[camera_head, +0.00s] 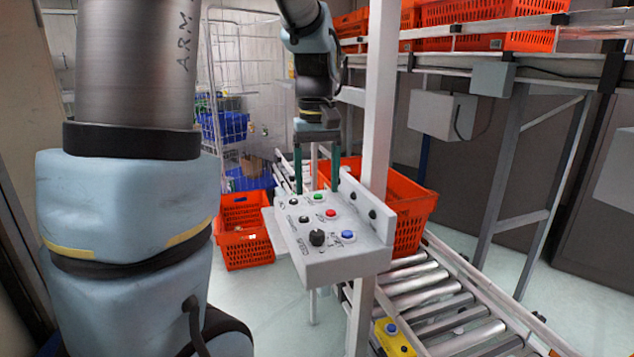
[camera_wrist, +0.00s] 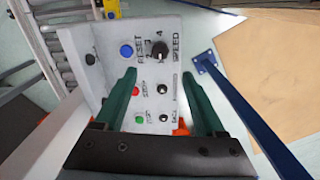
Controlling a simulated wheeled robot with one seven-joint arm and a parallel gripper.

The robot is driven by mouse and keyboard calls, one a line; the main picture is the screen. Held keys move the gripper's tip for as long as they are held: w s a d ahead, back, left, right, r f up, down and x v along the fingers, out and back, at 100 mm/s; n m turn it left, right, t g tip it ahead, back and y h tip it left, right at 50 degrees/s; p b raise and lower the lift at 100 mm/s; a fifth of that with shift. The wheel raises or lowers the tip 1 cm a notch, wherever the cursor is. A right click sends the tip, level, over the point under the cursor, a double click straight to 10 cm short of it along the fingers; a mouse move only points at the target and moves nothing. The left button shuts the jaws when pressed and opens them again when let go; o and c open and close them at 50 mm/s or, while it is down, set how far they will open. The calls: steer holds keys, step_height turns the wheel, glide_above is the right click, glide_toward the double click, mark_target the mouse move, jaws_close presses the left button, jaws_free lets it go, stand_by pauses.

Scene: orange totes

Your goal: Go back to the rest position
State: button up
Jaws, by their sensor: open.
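My gripper (camera_head: 317,186) points straight down in the head view, its two green fingers apart and empty. It hangs just behind and above the control panel (camera_head: 330,262), a pale box with green, red, blue and black buttons and a black knob. In the wrist view the open fingers (camera_wrist: 159,78) frame the panel face, with the blue button (camera_wrist: 126,50) and the speed knob (camera_wrist: 159,51) beyond the fingertips. I cannot tell whether the fingers touch the panel.
A white post (camera_head: 376,110) rises beside the panel. An orange tote (camera_head: 409,215) stands behind it on the roller conveyor (camera_head: 428,300). Another orange tote (camera_head: 246,262) is low at the left. A wire cage (camera_head: 228,75) stands behind.

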steer(key=s+a+f+m+t, duration=0.1)
steer(key=s+a+f+m, duration=0.1)
steer(key=s+a+f, duration=0.5)
steer(key=a+f, duration=0.3)
steer(key=a, duration=0.2)
steer(key=shift+s+a+f+t, duration=0.15)
steer(key=shift+s+a+t, duration=0.05)
steer(key=shift+s+t, duration=0.1)
